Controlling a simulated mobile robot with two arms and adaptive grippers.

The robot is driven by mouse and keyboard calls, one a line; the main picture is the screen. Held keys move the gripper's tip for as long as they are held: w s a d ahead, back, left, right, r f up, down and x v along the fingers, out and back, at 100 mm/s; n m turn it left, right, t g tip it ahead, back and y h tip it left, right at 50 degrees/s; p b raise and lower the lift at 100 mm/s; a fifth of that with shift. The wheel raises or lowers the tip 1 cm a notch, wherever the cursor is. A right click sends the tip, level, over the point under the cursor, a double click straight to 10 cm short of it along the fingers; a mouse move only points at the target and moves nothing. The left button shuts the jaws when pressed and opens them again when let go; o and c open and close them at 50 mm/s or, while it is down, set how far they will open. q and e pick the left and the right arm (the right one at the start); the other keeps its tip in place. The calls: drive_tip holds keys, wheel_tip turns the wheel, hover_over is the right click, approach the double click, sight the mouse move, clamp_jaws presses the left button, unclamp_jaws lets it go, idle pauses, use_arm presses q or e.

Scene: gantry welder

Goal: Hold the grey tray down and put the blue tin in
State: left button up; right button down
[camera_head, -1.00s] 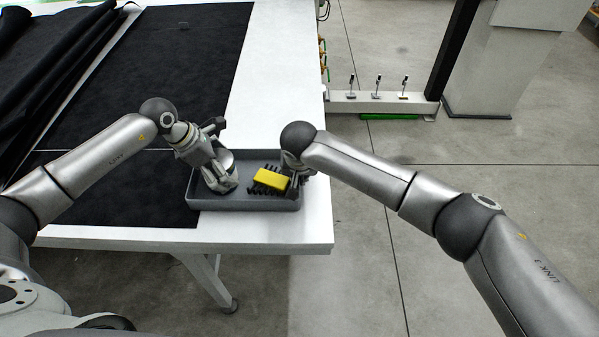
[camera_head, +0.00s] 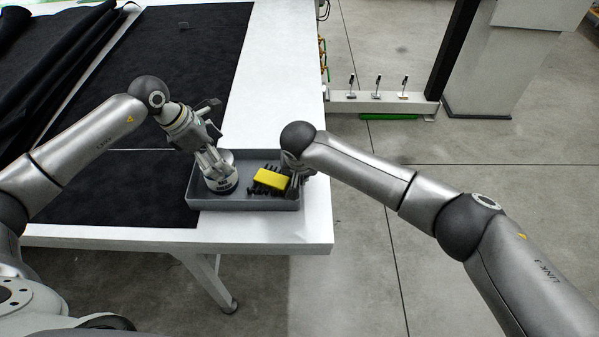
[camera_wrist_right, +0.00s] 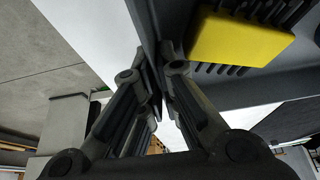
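The grey tray (camera_head: 243,204) lies at the near right corner of the white table. The blue tin (camera_head: 222,186) stands in the tray's left part, with a blue band and a pale top. My left gripper (camera_head: 214,170) points down at the tin's top from the upper left; whether its fingers grip the tin or are just clear of it I cannot tell. My right gripper (camera_head: 294,180) is at the tray's right wall. In the right wrist view its fingers (camera_wrist_right: 160,62) are closed together on the wall of the tray (camera_wrist_right: 225,92).
A yellow block with black prongs (camera_head: 271,180) lies in the tray between the tin and my right gripper. A pale round thing (camera_head: 227,157) shows behind the tin, partly hidden. Black cloth (camera_head: 120,185) covers the table (camera_head: 275,235) to the left.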

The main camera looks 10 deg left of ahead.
use_arm(q)
drive_tip(key=shift+r, duration=2.45)
use_arm(e)
drive_tip(key=c, duration=1.6)
unclamp_jaws()
drive_tip(key=shift+o, duration=0.2)
drive_tip(key=v, duration=1.2)
drive_tip(key=shift+s+d, duration=0.1)
use_arm(q)
drive_tip(key=shift+s, duration=0.1)
use_arm(e)
drive_tip(key=shift+s+f, duration=0.1)
